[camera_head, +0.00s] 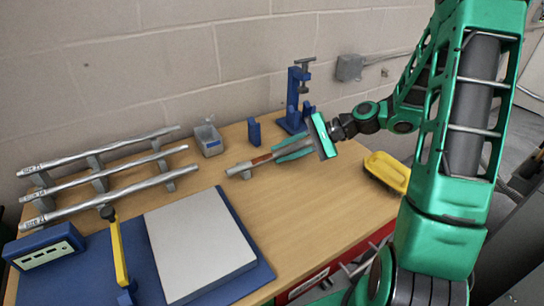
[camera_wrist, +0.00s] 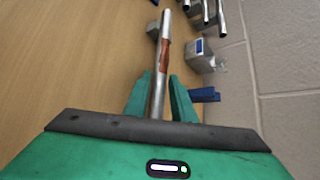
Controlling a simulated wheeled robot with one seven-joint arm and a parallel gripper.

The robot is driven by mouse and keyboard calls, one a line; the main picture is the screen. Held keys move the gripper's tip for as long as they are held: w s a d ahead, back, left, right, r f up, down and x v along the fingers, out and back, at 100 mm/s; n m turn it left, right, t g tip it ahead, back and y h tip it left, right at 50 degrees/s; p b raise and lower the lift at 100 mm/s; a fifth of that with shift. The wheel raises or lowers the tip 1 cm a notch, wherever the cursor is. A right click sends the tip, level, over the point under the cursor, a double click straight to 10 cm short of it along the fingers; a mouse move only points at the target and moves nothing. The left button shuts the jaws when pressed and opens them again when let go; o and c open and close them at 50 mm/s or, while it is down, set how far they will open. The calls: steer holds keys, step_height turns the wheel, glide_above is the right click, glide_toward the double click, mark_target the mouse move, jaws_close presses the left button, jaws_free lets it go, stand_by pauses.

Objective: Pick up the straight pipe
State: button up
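A straight grey metal pipe with a rust-brown band (camera_head: 262,159) lies near the middle of the wooden table, with a small grey support by its far-from-gripper end. In the wrist view the pipe (camera_wrist: 163,50) runs up from between my fingers. My gripper (camera_head: 284,153) is low over the table at the pipe's right end. In the wrist view my gripper's two green fingers (camera_wrist: 161,78) stand one on each side of the pipe, with a narrow gap visible beside it. The pipe's near end is hidden by the gripper body.
Long pipes (camera_head: 120,194) lie on a rack at the left. A grey bin (camera_head: 208,140), a blue block (camera_head: 254,132) and a blue vise (camera_head: 294,108) stand along the wall. A yellow tray (camera_head: 388,172) is at the right. A grey plate (camera_head: 200,245) lies in front.

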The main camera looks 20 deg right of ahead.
steer(key=shift+w+a+f, duration=0.2)
steer(key=shift+a+f, duration=0.05)
steer(key=shift+a, duration=0.15)
jaws_close()
steer(key=shift+r, duration=0.15)
